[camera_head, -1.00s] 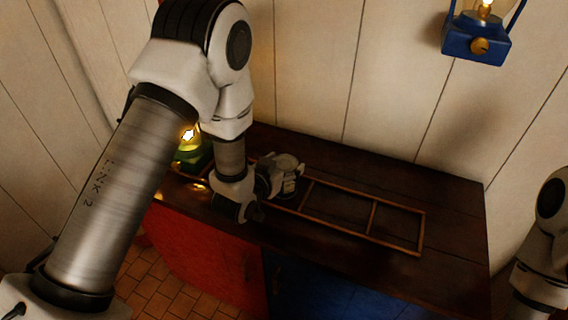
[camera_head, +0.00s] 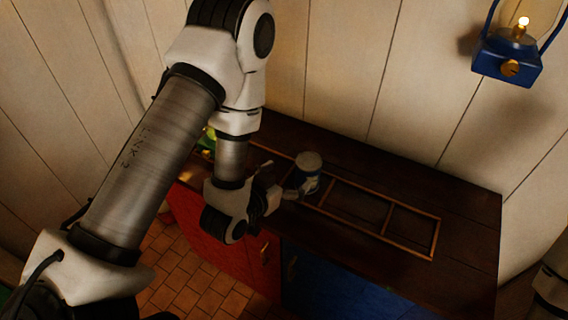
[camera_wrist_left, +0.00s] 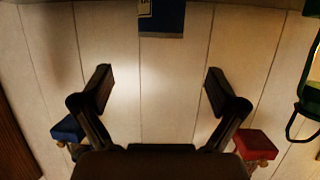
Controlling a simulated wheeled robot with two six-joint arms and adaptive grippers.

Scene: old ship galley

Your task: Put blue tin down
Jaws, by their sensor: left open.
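The blue tin (camera_head: 308,180) has a pale round lid and stands upright at the left part of a wooden divided frame (camera_head: 435,238) on the dark counter. My left gripper (camera_head: 296,191) is at the near left side of the tin, with its fingers pointing toward it. In the left wrist view the fingers (camera_wrist_left: 158,88) are wide apart with nothing between them. A blue piece with a pale label, which looks like the tin (camera_wrist_left: 162,20), is beyond them at the top edge. My right gripper is out of view.
A blue lantern (camera_head: 507,62) hangs on the plank wall at upper right. A green lantern (camera_head: 208,140) is partly hidden behind my left arm. The frame's right compartments are empty. The counter (camera_head: 465,215) has bare room at right.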

